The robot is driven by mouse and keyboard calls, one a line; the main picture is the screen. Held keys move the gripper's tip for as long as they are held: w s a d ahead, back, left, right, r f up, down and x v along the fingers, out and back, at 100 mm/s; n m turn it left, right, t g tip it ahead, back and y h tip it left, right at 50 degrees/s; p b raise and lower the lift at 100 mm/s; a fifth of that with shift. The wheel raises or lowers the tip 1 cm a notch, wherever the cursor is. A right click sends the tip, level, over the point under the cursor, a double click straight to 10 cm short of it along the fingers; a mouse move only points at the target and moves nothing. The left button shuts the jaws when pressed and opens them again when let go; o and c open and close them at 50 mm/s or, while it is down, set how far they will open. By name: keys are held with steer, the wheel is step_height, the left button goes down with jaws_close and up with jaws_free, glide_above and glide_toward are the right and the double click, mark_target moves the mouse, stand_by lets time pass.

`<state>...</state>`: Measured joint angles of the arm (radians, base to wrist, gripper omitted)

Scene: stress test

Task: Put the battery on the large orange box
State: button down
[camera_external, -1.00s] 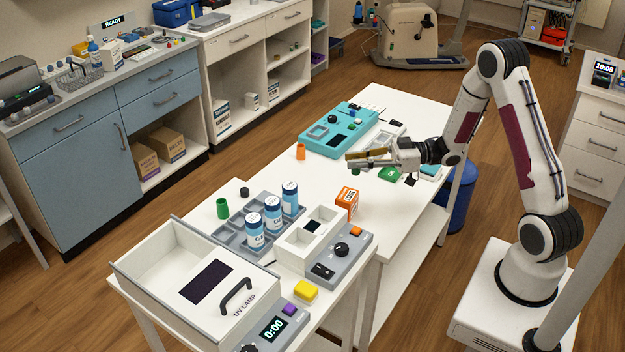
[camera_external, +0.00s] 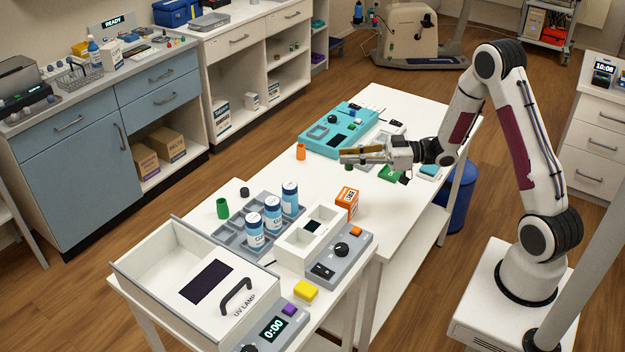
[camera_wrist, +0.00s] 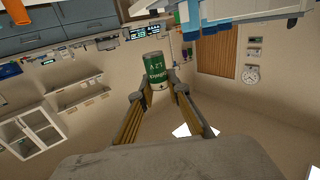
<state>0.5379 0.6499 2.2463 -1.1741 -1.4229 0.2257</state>
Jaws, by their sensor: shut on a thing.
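My gripper (camera_external: 350,156) is above the white table, beside the teal device, its fingers pointing left and roughly level. In the wrist view my gripper (camera_wrist: 154,88) is shut on a green battery (camera_wrist: 154,68) with pale lettering, held between the fingertips. In the external view the battery is hard to make out; a small green patch shows just below the fingers, and I cannot tell if it is the battery. The orange box (camera_external: 347,203) with a white label stands on the table, nearer the camera than the gripper and apart from it.
A small orange cylinder (camera_external: 300,152) stands left of my gripper by the teal device (camera_external: 330,136). A grey rack (camera_external: 232,240) with several blue-labelled bottles and a white-and-grey device (camera_external: 345,262) stand near the orange box. The tabletop between gripper and box is clear.

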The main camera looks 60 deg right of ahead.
mark_target(349, 170)
steer(key=shift+f, duration=2.55)
steer(key=shift+f, duration=2.05)
steer(key=shift+f, duration=0.1)
steer(key=c, duration=1.9)
jaws_free()
steer(key=shift+v, duration=6.05)
steer(key=shift+w, duration=0.15)
